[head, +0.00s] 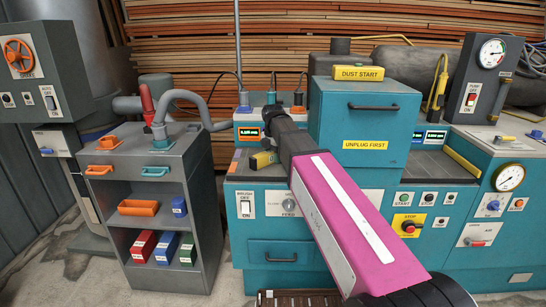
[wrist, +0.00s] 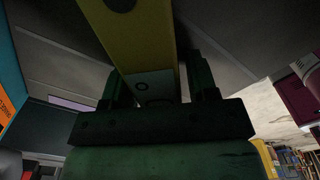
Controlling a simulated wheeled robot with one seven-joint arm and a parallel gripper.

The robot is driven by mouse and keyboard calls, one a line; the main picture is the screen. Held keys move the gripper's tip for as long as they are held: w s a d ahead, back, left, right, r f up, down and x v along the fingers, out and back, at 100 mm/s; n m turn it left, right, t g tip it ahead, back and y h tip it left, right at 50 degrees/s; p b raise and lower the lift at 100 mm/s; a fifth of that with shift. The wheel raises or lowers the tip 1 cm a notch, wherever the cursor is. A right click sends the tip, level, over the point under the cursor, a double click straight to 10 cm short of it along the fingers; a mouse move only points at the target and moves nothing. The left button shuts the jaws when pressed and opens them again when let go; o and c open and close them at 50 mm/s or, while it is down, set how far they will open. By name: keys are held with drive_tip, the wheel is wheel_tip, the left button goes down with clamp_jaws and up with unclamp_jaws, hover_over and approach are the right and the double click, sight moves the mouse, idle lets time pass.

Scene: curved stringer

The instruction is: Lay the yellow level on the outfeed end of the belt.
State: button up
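The yellow level (wrist: 135,45) fills the space between my gripper's two dark green fingers (wrist: 157,88) in the wrist view. Both fingers lie close along its sides, and it extends out of the picture at the top. In the head view the level (head: 263,160) shows only as a short yellow piece beside the dark end of my arm, left of the teal housing. My fingers are mostly hidden there. The dark belt surface (head: 430,166) shows right of the housing and seems to pass under it. I cannot tell from markings which end is the outfeed.
The tall teal housing (head: 365,120) stands just right of my gripper. A yellow bar (head: 462,163) lies at the right on the machine top. A gauge panel (head: 488,80) rises behind it. A grey shelf cart (head: 155,210) stands left, with clear floor before it.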

drive_tip(key=c, duration=0.8)
drive_tip(key=shift+r, duration=0.1)
